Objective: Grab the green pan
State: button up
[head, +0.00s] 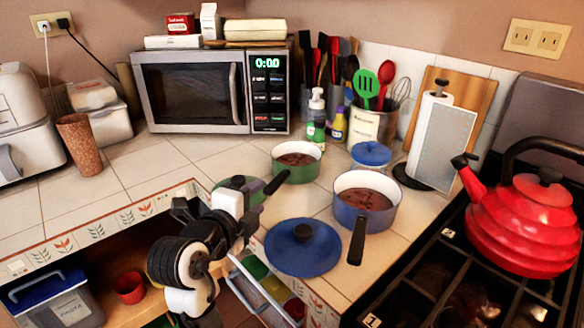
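The green pan (310,168) stands upright on the tiled counter near the middle, with brown contents inside. Its black handle (275,182) points down-left toward my arm. My gripper (246,218) is at the counter's front edge, below and left of the pan and near the handle's end in the picture. I cannot tell whether it touches the handle. The finger gap is not clear, so I cannot tell if it is open or shut. A green lid (232,184) lies left of the pan, partly hidden by my gripper.
A blue pan (350,212) and blue lid (290,257) lie to the right and in front. A blue-lidded pot (371,155), bottles and a utensil holder (368,126) stand behind. A red kettle (523,225) is on the stove. Clear counter lies left, before the microwave (190,92).

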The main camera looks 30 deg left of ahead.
aim_at(274, 182)
jog(key=p+x, duration=0.1)
jog(key=x, duration=0.4)
jog(key=shift+a+f+p+x, duration=0.15)
jog(key=shift+p+x, duration=0.25)
jog(key=shift+x, duration=0.75)
jog(key=shift+a+f+p+x, duration=0.1)
jog(key=shift+f+p+x, duration=0.2)
jog(key=shift+x, duration=0.9)
jog(key=shift+s+r, duration=0.1)
grip_shut()
jog(key=shift+r, duration=0.1)
